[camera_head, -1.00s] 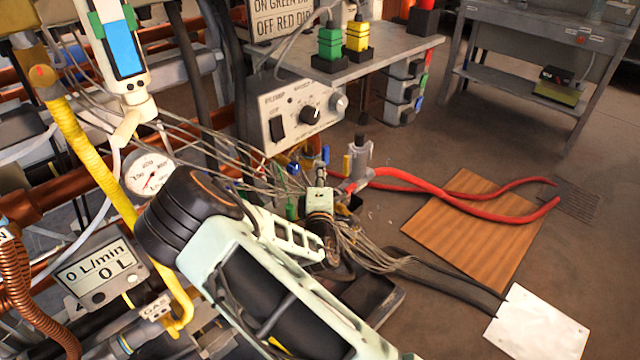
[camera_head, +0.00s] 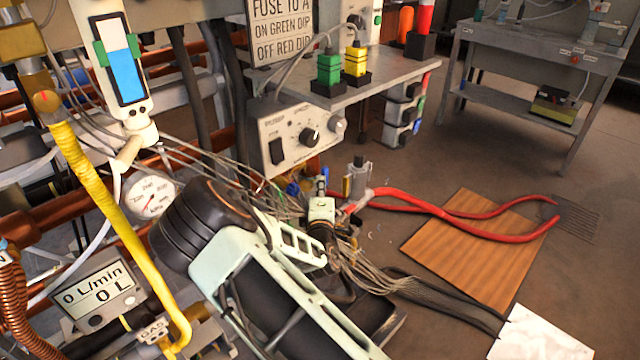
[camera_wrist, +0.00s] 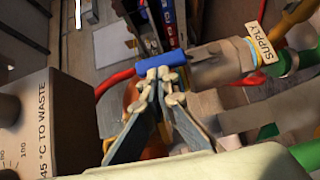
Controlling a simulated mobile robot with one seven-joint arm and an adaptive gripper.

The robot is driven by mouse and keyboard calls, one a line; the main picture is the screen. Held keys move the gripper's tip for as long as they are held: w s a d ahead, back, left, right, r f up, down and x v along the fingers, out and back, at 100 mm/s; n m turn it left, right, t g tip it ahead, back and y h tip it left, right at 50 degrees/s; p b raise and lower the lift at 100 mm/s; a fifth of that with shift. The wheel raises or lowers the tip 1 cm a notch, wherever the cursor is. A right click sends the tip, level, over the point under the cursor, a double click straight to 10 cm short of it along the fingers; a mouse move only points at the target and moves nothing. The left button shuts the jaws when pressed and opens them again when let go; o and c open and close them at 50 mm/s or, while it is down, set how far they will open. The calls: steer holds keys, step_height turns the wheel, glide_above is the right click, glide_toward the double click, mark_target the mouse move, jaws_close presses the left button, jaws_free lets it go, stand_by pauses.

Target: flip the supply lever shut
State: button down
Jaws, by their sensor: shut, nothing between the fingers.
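The supply lever (camera_wrist: 163,65) is a short blue handle in the upper middle of the wrist view. It lies crosswise just beyond my fingertips, beside a metal valve body (camera_wrist: 217,63) whose pipe carries a tag reading SUPPLY (camera_wrist: 262,44). My gripper (camera_wrist: 160,76) is shut, with its two fingers meeting in a point at the lever's near side. The tips look very close to the lever or against it; contact cannot be told for sure. Nothing is held between them. In the head view my own arm fills the lower middle, and the lever cannot be made out there.
A box marked 45 °C TO WASTE (camera_wrist: 40,130) stands at left in the wrist view. A round gauge (camera_head: 152,196), a yellow hose (camera_head: 105,215) and thin cables crowd my arm.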

steer(key=shift+w+d+r+g+p, duration=0.2)
steer(key=shift+g+p, duration=0.1)
steer(key=shift+p, duration=0.15)
steer(key=shift+w+d+r+m+g+p, duration=0.5)
steer(key=shift+m+p, duration=0.3)
steer(key=shift+p, duration=0.45)
steer(key=w+d+f+m+g+y+p, duration=0.4)
steer(key=w+d+f+m+g+p, duration=0.1)
steer(key=p, duration=0.4)
steer(key=shift+w+d+f+g, duration=0.15)
steer(key=shift+w+d+g, duration=0.65)
steer(key=shift+g, duration=0.3)
steer(key=shift+f, duration=0.1)
